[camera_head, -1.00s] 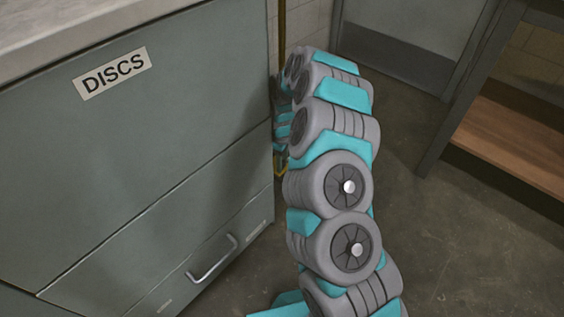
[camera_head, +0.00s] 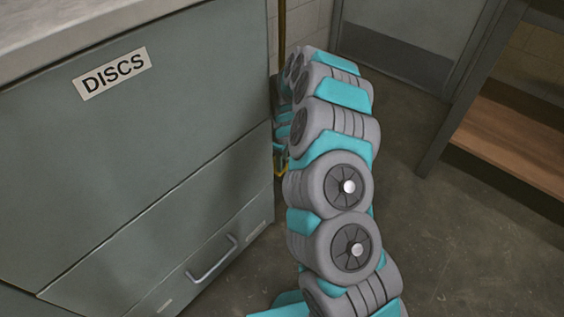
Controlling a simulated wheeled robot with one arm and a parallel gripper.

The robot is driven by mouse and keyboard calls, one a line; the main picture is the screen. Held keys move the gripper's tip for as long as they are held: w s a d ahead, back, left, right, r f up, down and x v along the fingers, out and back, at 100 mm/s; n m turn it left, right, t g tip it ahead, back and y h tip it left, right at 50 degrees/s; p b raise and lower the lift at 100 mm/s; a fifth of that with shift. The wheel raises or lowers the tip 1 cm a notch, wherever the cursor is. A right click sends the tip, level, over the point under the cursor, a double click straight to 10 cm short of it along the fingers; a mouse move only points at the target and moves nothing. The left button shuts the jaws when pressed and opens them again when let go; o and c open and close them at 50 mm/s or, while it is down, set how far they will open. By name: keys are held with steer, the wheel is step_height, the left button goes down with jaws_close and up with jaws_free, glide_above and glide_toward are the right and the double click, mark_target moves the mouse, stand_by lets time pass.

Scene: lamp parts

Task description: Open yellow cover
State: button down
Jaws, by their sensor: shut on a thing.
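A narrow yellow piece (camera_head: 281,171) shows just past the right edge of the grey-green cabinet. It looks like part of the yellow cover, most of which is hidden behind the cabinet edge and my arm. My arm reaches away from me to that edge. My gripper (camera_head: 281,150) is at its far end, small and partly hidden, right by the yellow piece. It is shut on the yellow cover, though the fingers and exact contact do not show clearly.
The cabinet (camera_head: 150,150) with a "DISCS" label (camera_head: 111,74) and a lower drawer handle (camera_head: 212,262) fills the left. A brownish-yellow upright strip (camera_head: 282,25) stands behind its right edge. A wooden shelf unit (camera_head: 515,150) is at right. The floor (camera_head: 440,230) between is clear.

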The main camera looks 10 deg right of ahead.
stand_by(0.4)
steer(key=s+d, duration=0.4)
steer(key=s, duration=0.2)
steer(key=shift+d+p, duration=0.2)
steer(key=shift+p, duration=0.25)
steer(key=c, duration=0.6)
jaws_free()
steer(key=shift+r, duration=0.1)
steer(key=shift+r, duration=3.8)
steer(key=shift+r, duration=0.1)
